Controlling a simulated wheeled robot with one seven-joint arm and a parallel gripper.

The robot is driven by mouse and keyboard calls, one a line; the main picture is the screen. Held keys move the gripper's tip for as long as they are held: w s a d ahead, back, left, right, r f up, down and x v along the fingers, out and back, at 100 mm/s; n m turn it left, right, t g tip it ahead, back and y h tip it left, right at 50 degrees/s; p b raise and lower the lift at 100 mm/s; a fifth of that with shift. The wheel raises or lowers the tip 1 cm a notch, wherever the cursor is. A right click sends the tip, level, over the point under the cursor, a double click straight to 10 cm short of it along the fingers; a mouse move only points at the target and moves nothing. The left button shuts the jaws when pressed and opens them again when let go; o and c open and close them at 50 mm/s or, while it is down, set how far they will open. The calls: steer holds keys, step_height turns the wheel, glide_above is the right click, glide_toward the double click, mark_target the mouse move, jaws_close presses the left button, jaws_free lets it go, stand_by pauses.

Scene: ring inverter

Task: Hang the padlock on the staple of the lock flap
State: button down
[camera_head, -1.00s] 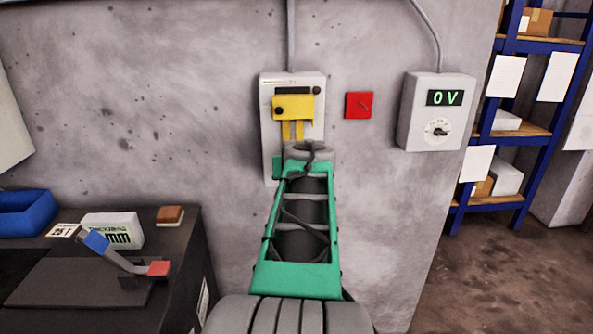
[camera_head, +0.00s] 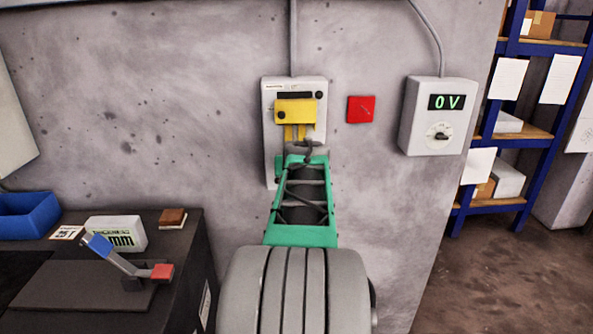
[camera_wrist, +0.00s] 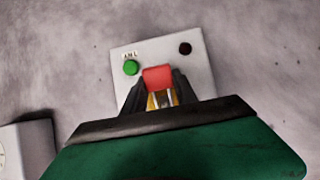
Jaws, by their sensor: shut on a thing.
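My gripper (camera_wrist: 160,88) is in the middle of the wrist view, its dark fingers shut on a red padlock body (camera_wrist: 158,76). Yellow and shiny metal parts show between the fingers below the red body; I cannot tell which belong to the padlock. In the head view the yellow lock flap (camera_head: 295,111) is on a pale wall box (camera_head: 269,150), with yellow strips (camera_head: 294,132) under it. My arm reaches up to just below these strips. The padlock and fingertips are hidden there, and I cannot make out the staple or any contact.
A red square plate (camera_head: 360,109) and a grey box reading 0 V (camera_head: 437,117) are on the wall to the right. A dark bench (camera_head: 182,245) with a blue bin (camera_head: 27,215) and a lever device (camera_head: 125,262) stands at left. Blue shelving (camera_head: 478,165) is far right.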

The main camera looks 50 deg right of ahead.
stand_by(0.3)
steer(key=c, duration=0.9)
jaws_free()
